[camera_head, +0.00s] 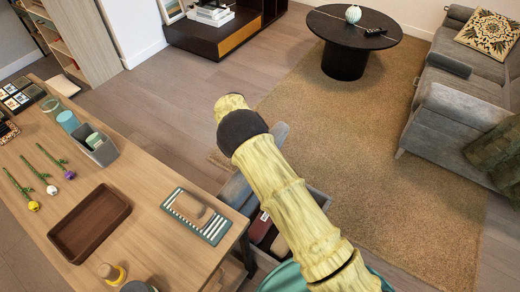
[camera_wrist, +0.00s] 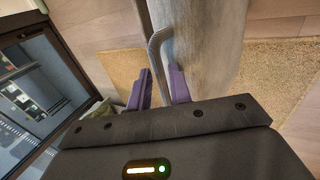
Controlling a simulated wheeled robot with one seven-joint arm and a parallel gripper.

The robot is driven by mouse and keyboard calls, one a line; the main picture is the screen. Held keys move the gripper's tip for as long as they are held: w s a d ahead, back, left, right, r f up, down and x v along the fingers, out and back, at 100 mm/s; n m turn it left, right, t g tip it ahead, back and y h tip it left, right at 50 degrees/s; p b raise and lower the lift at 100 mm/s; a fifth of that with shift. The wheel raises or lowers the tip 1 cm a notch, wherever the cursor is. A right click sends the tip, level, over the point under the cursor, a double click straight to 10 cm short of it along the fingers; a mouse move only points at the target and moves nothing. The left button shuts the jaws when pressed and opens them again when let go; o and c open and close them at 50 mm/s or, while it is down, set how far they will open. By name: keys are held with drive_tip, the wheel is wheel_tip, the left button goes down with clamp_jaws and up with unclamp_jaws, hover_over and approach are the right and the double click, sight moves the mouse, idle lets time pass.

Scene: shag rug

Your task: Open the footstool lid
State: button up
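The grey fabric footstool (camera_head: 320,196) stands beside the wooden table, partly hidden behind my yellow arm. Its inside shows, with dark and reddish items in it, so the lid is at least partly raised. A grey padded part, seemingly the lid (camera_head: 279,133), shows behind my arm. In the wrist view a grey panel (camera_wrist: 205,45) has a pale bent bar (camera_wrist: 155,60), seemingly the lid's handle. The fingers are hidden in the head view.
A tan rug (camera_head: 400,215) lies right of the footstool. A grey sofa (camera_head: 455,110) and round black table (camera_head: 345,62) stand beyond.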

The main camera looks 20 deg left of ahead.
drive_tip(key=shift+o, duration=1)
drive_tip(key=shift+w+f, duration=0.15)
drive_tip(key=shift+f, duration=0.05)
drive_tip(key=shift+r, duration=0.15)
drive_tip(key=shift+d, duration=0.1)
drive_tip(key=shift+w+r, duration=0.1)
drive_tip(key=shift+r, duration=0.1)
drive_tip(key=shift+w+a+r, duration=0.15)
drive_tip(key=shift+a+r, duration=0.05)
drive_tip(key=shift+r, duration=0.05)
drive_tip(key=p+v, duration=0.1)
drive_tip(key=v, duration=1.5)
drive_tip(key=shift+r, duration=0.35)
drive_tip(key=shift+a, duration=0.1)
